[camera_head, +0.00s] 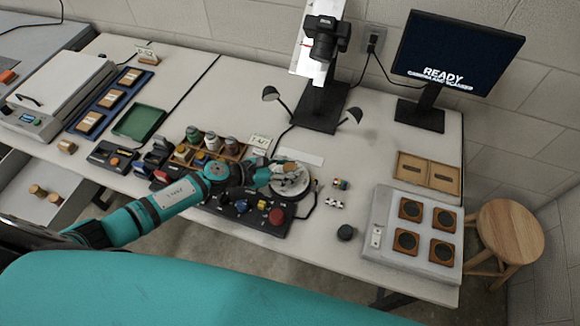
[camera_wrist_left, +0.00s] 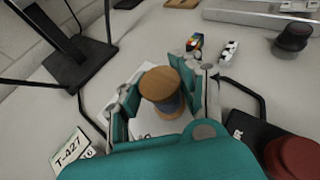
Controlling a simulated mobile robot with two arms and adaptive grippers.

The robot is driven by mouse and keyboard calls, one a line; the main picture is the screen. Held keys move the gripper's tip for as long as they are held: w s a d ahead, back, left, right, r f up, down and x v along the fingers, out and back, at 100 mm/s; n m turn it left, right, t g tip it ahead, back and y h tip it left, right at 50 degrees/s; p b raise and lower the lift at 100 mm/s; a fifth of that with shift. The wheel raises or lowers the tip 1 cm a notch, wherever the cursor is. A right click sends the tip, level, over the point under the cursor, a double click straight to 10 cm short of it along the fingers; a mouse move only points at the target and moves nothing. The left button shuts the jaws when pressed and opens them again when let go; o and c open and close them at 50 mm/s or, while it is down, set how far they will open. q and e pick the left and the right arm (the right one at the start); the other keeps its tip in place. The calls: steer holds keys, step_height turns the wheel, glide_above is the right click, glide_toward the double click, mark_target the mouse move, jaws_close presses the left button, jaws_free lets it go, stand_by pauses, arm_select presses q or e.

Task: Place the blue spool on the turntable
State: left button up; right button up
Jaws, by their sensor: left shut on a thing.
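The blue spool (camera_wrist_left: 161,86) stands between the two fingers of my left gripper in the left wrist view, its round wooden end facing the camera and a strip of blue-grey thread below it. My left gripper (camera_head: 279,172) is shut on it, over the round pale turntable (camera_head: 292,189) in the head view. The fingers hide most of the spool there. I cannot tell whether the spool touches the turntable. My right gripper is not in view.
A control box with a red knob (camera_head: 276,216) lies in front of the turntable. A camera stand (camera_head: 318,112) with two small lamps rises behind. A colour cube (camera_head: 341,184), a checkered piece (camera_head: 334,204) and a dark knob (camera_head: 345,232) stand to the right. A rack of spools (camera_head: 232,150) is to the left.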

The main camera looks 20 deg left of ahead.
arm_select(q)
steer(key=shift+f, duration=0.2)
steer(key=o, duration=1.1)
steer(key=shift+a+r, duration=0.15)
steer(key=shift+r, duration=0.2)
steer(key=b+v, duration=0.3)
steer(key=v, duration=0.8)
steer(key=shift+s+a, duration=0.25)
